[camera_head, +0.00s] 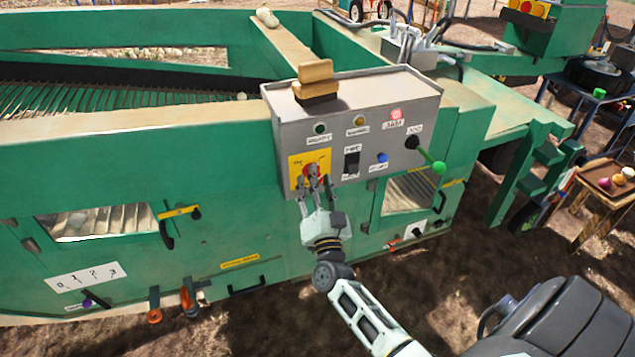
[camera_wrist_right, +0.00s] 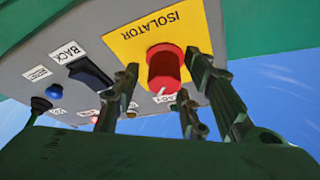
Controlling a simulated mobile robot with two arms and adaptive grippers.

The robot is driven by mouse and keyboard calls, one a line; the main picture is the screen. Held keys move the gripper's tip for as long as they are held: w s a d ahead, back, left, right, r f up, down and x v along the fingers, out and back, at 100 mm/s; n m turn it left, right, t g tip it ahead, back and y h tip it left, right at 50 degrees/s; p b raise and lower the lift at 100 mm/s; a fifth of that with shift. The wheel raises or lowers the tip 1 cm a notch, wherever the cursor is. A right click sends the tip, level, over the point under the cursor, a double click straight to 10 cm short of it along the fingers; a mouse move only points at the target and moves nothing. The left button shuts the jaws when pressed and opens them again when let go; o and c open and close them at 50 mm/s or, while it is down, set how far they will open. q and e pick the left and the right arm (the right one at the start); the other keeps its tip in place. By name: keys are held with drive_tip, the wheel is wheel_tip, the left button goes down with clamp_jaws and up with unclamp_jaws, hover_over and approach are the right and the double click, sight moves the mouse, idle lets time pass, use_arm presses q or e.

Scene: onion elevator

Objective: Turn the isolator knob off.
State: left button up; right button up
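The red isolator knob (camera_wrist_right: 164,70) sits on a yellow plate (camera_wrist_right: 128,46) marked ISOLATOR. A white mark shows near its end in the right wrist view; I cannot tell which setting it points to. In the head view the knob (camera_head: 315,170) is at the lower left of the grey control box and partly hidden by my fingers. My right gripper (camera_head: 314,182) is in front of it. In the right wrist view its fingers (camera_wrist_right: 165,90) stand apart on both sides of the knob, with gaps showing, so it is open. My left gripper is not in view.
The grey control box (camera_head: 385,103) carries a black BACK switch (camera_head: 351,163), a blue button (camera_head: 382,157) and a green-tipped lever (camera_head: 438,167) jutting out at right. A wooden-handled brush (camera_head: 315,72) lies on top. Green machine panels (camera_head: 235,215) surround the box.

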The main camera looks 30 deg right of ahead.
clamp_jaws()
idle(0.3)
